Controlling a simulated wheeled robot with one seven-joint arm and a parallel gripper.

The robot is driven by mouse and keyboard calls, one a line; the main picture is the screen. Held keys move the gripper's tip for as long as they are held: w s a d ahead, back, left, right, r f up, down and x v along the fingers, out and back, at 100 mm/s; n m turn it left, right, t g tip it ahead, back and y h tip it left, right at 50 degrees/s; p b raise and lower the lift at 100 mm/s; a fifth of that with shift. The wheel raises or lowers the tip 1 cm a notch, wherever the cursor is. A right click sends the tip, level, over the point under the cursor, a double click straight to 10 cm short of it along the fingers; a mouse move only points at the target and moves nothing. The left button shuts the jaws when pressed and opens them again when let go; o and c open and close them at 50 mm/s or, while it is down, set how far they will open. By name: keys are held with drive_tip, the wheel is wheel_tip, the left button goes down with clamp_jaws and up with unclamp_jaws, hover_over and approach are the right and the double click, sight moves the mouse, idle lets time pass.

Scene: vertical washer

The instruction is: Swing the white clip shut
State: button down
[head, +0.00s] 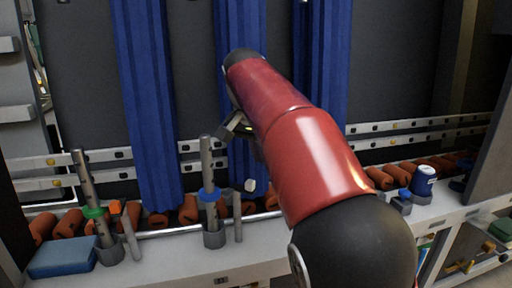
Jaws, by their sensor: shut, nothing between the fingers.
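My red arm reaches up from the lower right, and my gripper (228,130) shows as a dark shape in front of the middle blue panel (239,30). It is shut and empty, and the arm partly hides it. A small white piece (250,185) shows low on the same panel, below my gripper and apart from it. It may be the white clip, but it is too small to tell how far open it stands.
Two grey posts stand on the front ledge (170,262), one with a blue ring (209,195) and one with a green ring (94,212). Orange rollers (188,210) line the ledge's back. A blue block (65,257) lies left; a blue-and-white cup (424,181) stands right.

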sight(240, 188)
drive_tip(key=s+f, duration=0.1)
drive_tip(key=f, duration=0.1)
drive_tip(key=s+a+f+b, duration=0.1)
drive_tip(key=f, duration=0.1)
drive_tip(key=shift+s, duration=0.2)
